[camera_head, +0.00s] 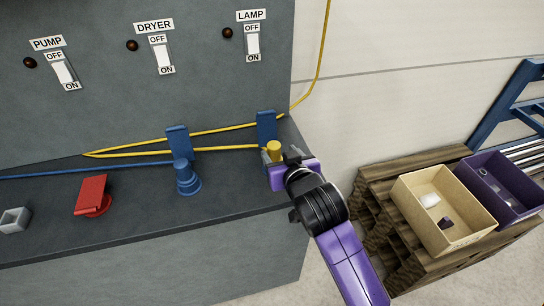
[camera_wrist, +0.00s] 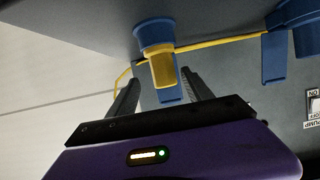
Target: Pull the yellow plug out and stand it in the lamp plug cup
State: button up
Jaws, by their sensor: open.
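The yellow plug (camera_head: 274,146) is at the right end of the grey ledge, below the LAMP switch, partly hidden by my gripper (camera_head: 273,157). In the wrist view the yellow plug (camera_wrist: 162,70) sits in a round blue holder (camera_wrist: 155,35), with a blue plate (camera_wrist: 170,95) beside it. My open fingers (camera_wrist: 160,78) are on either side of the plug, with gaps visible; contact is not clear. No cup carries a readable lamp label, so I cannot tell which is the lamp plug cup.
A blue plug-like piece (camera_head: 186,178), red flap piece (camera_head: 92,195) and grey square cup (camera_head: 14,220) stand leftward on the ledge. Yellow cord (camera_head: 220,131) runs behind the blue plates. A tan bin (camera_head: 425,222) and purple bin (camera_head: 513,208) sit on a pallet at right.

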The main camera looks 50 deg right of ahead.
jog(key=shift+a+p+x, duration=0.15)
jog(key=shift+p+x, duration=0.2)
jog(key=shift+x, duration=1.4)
jog(key=shift+a+p+x, duration=0.1)
jog(key=shift+p+x, duration=0.2)
jog(key=shift+x, duration=1.45)
jog(key=shift+w+f, duration=0.1)
grip_shut()
